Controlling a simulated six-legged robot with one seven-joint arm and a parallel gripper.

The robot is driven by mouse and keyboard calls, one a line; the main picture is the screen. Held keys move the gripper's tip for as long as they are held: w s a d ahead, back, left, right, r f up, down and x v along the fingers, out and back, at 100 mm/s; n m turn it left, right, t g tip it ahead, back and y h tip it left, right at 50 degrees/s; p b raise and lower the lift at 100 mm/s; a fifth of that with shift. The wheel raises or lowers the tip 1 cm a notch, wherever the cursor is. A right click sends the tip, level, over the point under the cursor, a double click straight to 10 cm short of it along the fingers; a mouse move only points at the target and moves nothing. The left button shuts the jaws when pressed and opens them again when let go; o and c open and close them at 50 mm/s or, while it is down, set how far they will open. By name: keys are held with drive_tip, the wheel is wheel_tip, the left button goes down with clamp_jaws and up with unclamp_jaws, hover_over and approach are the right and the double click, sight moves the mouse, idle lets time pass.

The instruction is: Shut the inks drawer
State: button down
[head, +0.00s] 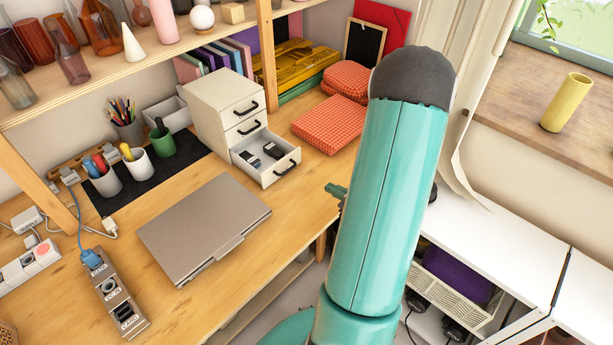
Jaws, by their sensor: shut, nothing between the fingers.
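A small white drawer unit (212,106) stands on the wooden desk, with dark handles on its drawer fronts. Its bottom drawer (285,172) is pulled out toward the desk's front edge and holds a few small dark objects. The two drawers above it are closed. I cannot read any label, but the open bottom one appears to be the inks drawer. The tip of my gripper (336,190) shows to the right of the open drawer's front, apart from it. The rest of my gripper is hidden behind my teal arm. It looks shut and empty.
A closed laptop (204,228) lies on the desk in front of the drawer unit. Cups with pens (135,162) stand left on a dark mat. A shelf with glassware (70,62) hangs above.

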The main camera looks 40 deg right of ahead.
drive_tip(key=shift+w+a, duration=0.2)
drive_tip(key=shift+w, duration=0.2)
drive_tip(key=x, duration=1.3)
approach(263, 158)
drive_tip(key=w, duration=0.3)
drive_tip(key=w+r, duration=0.1)
drive_tip(key=w, duration=0.2)
drive_tip(key=w+r, duration=0.1)
drive_tip(key=w, duration=0.2)
drive_tip(key=shift+w+a+r, duration=0.1)
drive_tip(key=shift+a+r, duration=0.05)
drive_tip(key=shift+a, duration=0.05)
drive_tip(key=shift+w+r, duration=0.15)
drive_tip(key=shift+w, duration=0.05)
drive_tip(key=shift+w+a, duration=0.1)
